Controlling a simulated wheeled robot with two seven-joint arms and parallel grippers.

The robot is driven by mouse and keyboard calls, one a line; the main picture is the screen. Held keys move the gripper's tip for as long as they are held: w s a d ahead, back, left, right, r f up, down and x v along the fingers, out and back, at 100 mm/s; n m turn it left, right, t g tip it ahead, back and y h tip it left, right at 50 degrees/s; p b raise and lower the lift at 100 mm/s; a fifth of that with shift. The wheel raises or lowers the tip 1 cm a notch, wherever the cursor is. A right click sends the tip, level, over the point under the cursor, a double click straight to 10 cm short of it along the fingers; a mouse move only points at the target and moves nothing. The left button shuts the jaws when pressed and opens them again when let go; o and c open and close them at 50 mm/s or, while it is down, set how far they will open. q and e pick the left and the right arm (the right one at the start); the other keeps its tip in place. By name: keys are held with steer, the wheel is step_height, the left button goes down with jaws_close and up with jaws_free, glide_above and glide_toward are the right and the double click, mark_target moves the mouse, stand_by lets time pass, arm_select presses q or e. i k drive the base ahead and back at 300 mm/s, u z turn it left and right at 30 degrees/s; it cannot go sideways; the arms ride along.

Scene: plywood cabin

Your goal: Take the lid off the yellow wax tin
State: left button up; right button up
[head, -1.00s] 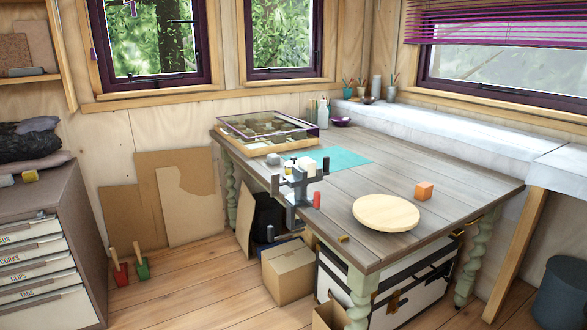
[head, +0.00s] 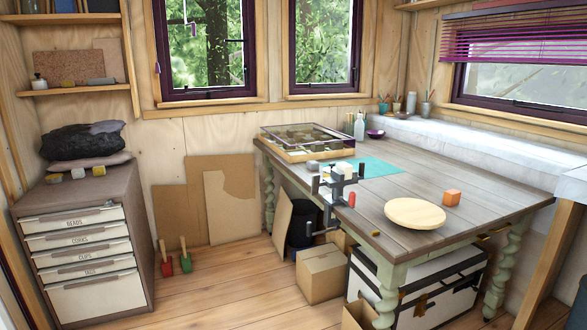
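No yellow tin can be made out for certain. A small yellow item (head: 71,171) sits on top of the drawer cabinet at the left, in front of the dark bundle. It is too small to tell whether it is the wax tin or whether it has a lid. Another small orange-yellow item (head: 67,84) lies on the wall shelf above. Neither of my grippers is in view.
The drawer cabinet (head: 134,215) stands at the left with a grey-black bundle (head: 82,139) on top.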

mark_target(331, 164)
steer(key=u, duration=0.8)
steer(key=i, duration=2.7)
steer(key=z, duration=1.2)
